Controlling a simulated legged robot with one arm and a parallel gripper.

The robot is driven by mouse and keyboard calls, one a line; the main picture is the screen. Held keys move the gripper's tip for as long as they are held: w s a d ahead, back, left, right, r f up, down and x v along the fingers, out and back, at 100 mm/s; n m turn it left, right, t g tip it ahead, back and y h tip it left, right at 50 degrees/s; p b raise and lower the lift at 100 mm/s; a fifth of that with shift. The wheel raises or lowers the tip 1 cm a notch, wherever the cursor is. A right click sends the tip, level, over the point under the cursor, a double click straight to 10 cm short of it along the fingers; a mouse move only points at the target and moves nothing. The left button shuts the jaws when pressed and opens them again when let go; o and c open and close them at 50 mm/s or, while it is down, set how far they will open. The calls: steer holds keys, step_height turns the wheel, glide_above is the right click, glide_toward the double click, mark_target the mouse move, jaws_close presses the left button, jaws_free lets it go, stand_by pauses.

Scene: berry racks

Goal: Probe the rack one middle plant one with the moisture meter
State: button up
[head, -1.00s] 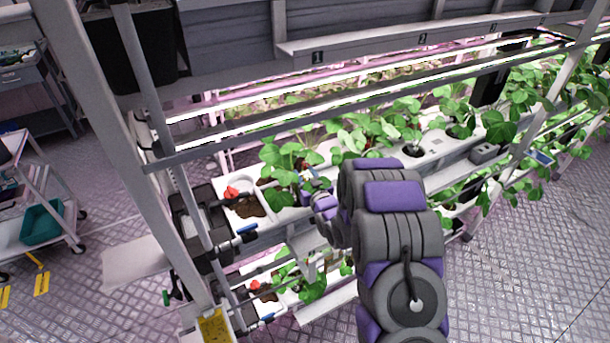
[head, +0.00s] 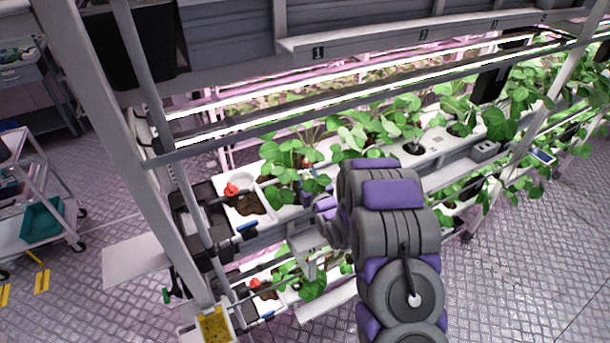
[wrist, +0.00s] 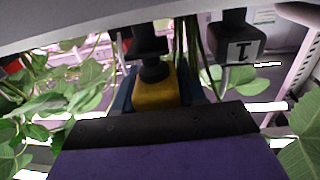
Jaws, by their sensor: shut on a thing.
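The leftmost plant (head: 286,165) in the middle tier of the rack grows in a white trough, its green leaves spread around my gripper. My gripper (head: 318,190) is at the right side of this plant, partly hidden by leaves and my arm. In the wrist view my gripper is shut on a yellow and black thing (wrist: 157,90), which looks like the moisture meter. Stems stand just beyond it, right of its middle. The meter's tip and the soil under it are hidden, so I cannot tell whether they touch.
A white tray with brown soil and a red knob (head: 232,190) is left of the plant. A light bar (head: 330,95) and rack post (head: 150,190) are near. Metal floor is free at right.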

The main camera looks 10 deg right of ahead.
steer(key=shift+f, duration=0.9)
steer(key=o, duration=1.3)
steer(key=shift+o, duration=0.3)
steer(key=o, duration=0.3)
steer(key=shift+d, duration=0.1)
steer(key=shift+r+p, duration=0.4)
steer(key=shift+r, duration=2.55)
